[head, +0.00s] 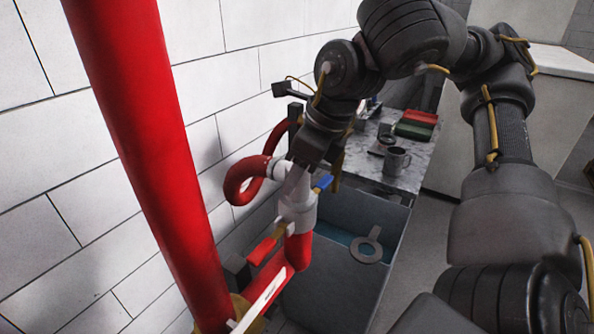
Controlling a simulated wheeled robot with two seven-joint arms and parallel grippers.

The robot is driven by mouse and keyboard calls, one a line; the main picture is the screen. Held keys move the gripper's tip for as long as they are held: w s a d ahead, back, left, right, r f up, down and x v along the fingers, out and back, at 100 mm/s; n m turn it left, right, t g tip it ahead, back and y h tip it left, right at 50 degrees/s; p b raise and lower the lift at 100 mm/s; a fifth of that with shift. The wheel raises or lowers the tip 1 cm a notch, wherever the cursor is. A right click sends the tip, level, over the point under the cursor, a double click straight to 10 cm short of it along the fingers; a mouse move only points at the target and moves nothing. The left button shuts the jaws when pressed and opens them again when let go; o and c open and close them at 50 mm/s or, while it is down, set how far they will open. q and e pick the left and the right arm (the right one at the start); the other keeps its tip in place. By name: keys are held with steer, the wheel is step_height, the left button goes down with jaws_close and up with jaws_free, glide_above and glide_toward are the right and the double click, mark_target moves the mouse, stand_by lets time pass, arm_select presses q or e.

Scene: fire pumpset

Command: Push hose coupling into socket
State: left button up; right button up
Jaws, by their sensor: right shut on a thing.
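The red hose (240,184) curls in a loop beside the tiled wall, and its pale coupling (279,169) is at my right gripper. My right gripper (300,163) points down and is shut on the coupling; its fingers and arm hide part of it. Directly below is a pale grey socket fitting (298,207) on top of a red pipe elbow. The coupling is close to the top of this fitting; I cannot tell how deep it sits in it. My left gripper is out of view.
A thick red pipe (150,140) stands at the left. A blue handle (323,184) and a red lever (262,251) stick out near the fitting. A grey bin (345,290) stands below.

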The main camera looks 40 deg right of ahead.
steer(key=o, duration=1.4)
steer(key=shift+c, duration=0.2)
steer(key=p+v, duration=0.2)
steer(key=v, duration=0.9)
